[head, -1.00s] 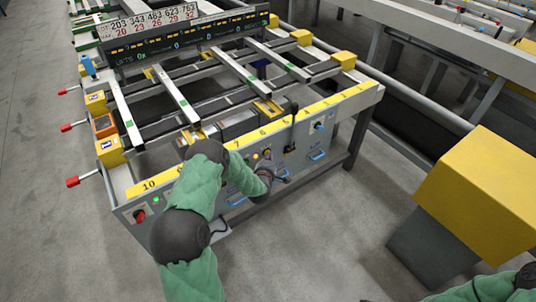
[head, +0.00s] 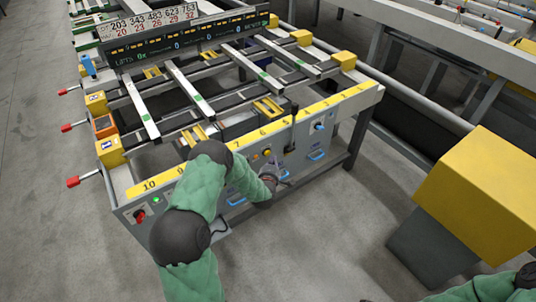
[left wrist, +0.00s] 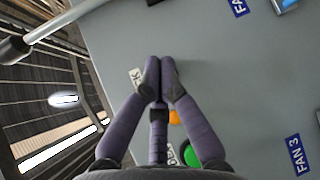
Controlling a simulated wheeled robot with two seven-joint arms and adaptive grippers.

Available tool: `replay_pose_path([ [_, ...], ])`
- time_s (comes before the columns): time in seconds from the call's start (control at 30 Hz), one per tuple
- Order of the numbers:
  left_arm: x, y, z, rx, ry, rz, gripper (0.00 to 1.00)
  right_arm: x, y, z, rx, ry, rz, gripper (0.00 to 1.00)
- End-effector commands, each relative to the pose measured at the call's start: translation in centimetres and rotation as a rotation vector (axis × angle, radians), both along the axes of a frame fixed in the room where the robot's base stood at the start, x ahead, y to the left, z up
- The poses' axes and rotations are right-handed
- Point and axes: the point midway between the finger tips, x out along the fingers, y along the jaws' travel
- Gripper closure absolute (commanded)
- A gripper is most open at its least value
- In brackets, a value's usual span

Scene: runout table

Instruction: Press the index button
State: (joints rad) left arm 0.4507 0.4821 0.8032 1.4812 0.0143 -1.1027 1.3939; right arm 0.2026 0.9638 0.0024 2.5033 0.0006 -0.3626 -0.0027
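The grey control panel (head: 305,145) is on the front of the runout table. My left gripper (head: 284,180) is in front of it, small in the head view. In the left wrist view its two dark fingers (left wrist: 158,72) meet at the tips, shut and empty, with the panel behind them. A green button (left wrist: 191,154) shows beside the right finger, partly hidden by the gripper body. A label beside it is partly covered and may read INDEX. An orange button (left wrist: 175,117) shows between the fingers. I cannot tell whether the fingertips touch the panel. My right gripper is out of view.
A yellow button (head: 267,152) and a black lever (head: 293,125) are on the panel in the head view. White bars (head: 190,92) lie across the table. A yellow box-shaped unit (head: 480,190) stands at the right. The floor (head: 300,250) in front is clear.

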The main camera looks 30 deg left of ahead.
Motion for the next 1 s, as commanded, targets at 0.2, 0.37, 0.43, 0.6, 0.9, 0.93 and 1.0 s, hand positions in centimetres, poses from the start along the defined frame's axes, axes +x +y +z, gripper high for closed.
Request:
replay_pose_path([
  [0.2,-0.7,-1.9,0.0,0.000,0.001,-0.003,1.00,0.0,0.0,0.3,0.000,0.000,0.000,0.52],
  [0.37,-1.2,-3.2,0.0,0.000,0.001,-0.003,1.00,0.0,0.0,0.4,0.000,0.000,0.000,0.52],
  [0.43,-1.4,-3.6,0.1,0.001,0.001,-0.004,1.00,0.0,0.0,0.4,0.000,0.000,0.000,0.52],
  [0.6,-1.6,-3.8,0.0,0.000,0.001,0.000,1.00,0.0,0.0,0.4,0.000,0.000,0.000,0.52],
  [0.9,-1.6,-3.8,0.0,0.000,0.001,-0.001,1.00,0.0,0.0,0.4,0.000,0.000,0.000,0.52],
  [0.93,-1.6,-3.8,0.0,0.000,0.001,-0.001,1.00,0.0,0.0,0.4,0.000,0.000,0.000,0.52],
  [1.0,-1.6,-3.8,0.0,0.000,0.001,-0.001,1.00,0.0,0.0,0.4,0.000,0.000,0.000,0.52],
])
